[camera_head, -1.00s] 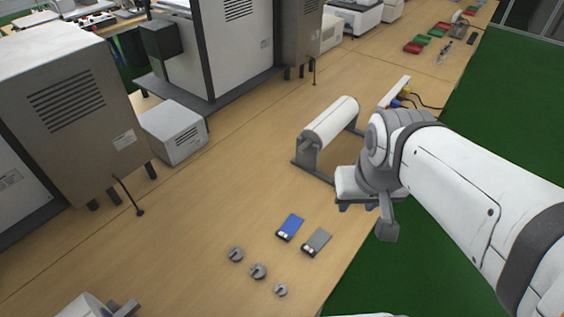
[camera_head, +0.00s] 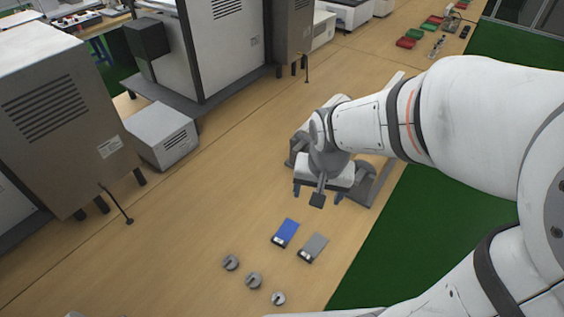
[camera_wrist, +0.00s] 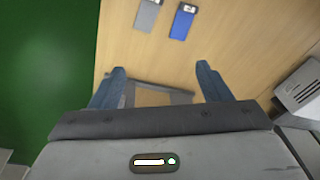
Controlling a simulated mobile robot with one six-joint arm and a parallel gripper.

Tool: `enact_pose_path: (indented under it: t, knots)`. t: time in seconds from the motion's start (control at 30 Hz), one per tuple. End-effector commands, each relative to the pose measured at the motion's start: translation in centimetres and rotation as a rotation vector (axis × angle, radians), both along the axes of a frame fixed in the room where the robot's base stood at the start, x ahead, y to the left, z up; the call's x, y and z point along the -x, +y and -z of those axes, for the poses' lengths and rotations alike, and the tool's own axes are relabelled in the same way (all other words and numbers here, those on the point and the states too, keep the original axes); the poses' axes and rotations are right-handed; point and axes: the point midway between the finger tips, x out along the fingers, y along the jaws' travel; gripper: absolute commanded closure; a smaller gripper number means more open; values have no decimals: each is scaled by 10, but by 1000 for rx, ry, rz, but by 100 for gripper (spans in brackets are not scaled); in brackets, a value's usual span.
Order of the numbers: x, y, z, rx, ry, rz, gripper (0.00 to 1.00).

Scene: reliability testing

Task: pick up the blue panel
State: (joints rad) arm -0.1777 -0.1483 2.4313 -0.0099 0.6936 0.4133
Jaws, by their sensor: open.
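The blue panel (camera_head: 286,233) lies flat on the wooden table, with a pale patch at its near end. It also shows at the top of the wrist view (camera_wrist: 183,21). My gripper (camera_head: 318,196) is above the table, beyond the blue panel in the head view and apart from it. In the wrist view the two blue-grey fingers of my gripper (camera_wrist: 160,85) are wide apart with nothing held between them. A similar grey panel (camera_head: 313,247) lies just right of the blue one; it is left of it in the wrist view (camera_wrist: 148,14).
Several slotted grey weights (camera_head: 254,280) lie left of and nearer than the panels. A roller stand (camera_head: 372,180) is partly hidden behind my gripper. A grey box (camera_head: 162,135) and large cabinets line the left. The table's right edge drops to green floor (camera_head: 400,260).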

Motion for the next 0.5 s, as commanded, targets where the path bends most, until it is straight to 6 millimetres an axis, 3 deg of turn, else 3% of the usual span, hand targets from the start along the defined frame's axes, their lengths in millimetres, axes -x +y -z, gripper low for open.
enact_pose_path:
  t: [0.03, 0.3, 0.5]
  knots:
    - [-9, 11, 22, -4, 31, 29, 29]
    - [-34, 64, 121, -13, 123, 219, 29]
    - [-35, 86, 169, -7, 158, 309, 29]
